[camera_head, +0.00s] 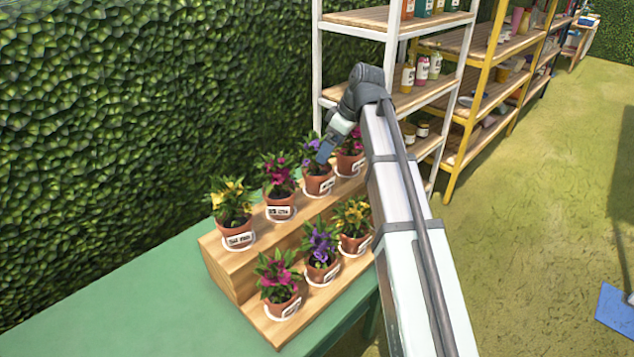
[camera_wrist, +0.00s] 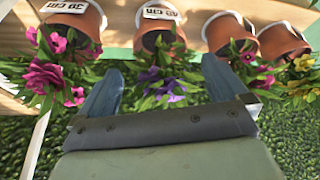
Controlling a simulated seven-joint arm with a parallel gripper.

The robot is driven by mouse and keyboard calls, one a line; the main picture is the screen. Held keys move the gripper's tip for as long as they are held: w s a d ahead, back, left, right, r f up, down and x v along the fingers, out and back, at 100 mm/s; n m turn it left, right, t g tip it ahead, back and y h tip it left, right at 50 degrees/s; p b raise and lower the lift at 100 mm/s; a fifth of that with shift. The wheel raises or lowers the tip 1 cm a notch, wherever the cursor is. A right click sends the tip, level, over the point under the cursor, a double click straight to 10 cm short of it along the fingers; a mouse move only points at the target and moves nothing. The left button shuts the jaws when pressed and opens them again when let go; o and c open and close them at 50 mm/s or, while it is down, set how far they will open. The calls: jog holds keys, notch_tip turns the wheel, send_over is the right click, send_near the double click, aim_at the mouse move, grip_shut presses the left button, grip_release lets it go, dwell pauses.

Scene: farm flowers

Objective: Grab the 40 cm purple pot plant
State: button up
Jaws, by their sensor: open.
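A purple-flowered plant (camera_head: 313,147) stands in a terracotta pot (camera_head: 318,184) on the upper step, between two magenta plants. My gripper (camera_head: 326,150) is at its flowers in the head view and partly hides them. In the wrist view, which looks upside down, its purple flowers (camera_wrist: 162,86) and leaves show between my two open blue fingers (camera_wrist: 160,78). Its pot (camera_wrist: 160,34) is beyond the fingertips, with a label that seems to read 40 cm. I cannot tell whether the fingers touch the leaves. Another purple plant (camera_head: 320,243) stands on the lower step.
Magenta plants (camera_wrist: 58,75) and (camera_wrist: 248,66) flank the purple one closely. A yellow plant (camera_head: 232,203) ends the upper row. The wooden stepped stand (camera_head: 222,265) rests on a green table (camera_head: 130,300). A hedge (camera_head: 130,100) is behind; a white shelf (camera_head: 317,70) stands near my arm.

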send_over(315, 174)
jog(key=s+d, duration=0.1)
jog(key=d, duration=0.1)
jog(key=f, duration=0.6)
jog(key=shift+s+d+f, duration=0.2)
jog(key=shift+f, duration=0.1)
jog(key=shift+w+a+x, duration=0.1)
jog(key=shift+a+x, duration=0.05)
jog(key=shift+x, duration=1.15)
jog(key=shift+w+a+x, duration=0.1)
jog(key=shift+x, duration=1.25)
jog(key=shift+r, duration=0.2)
jog(key=c, duration=1)
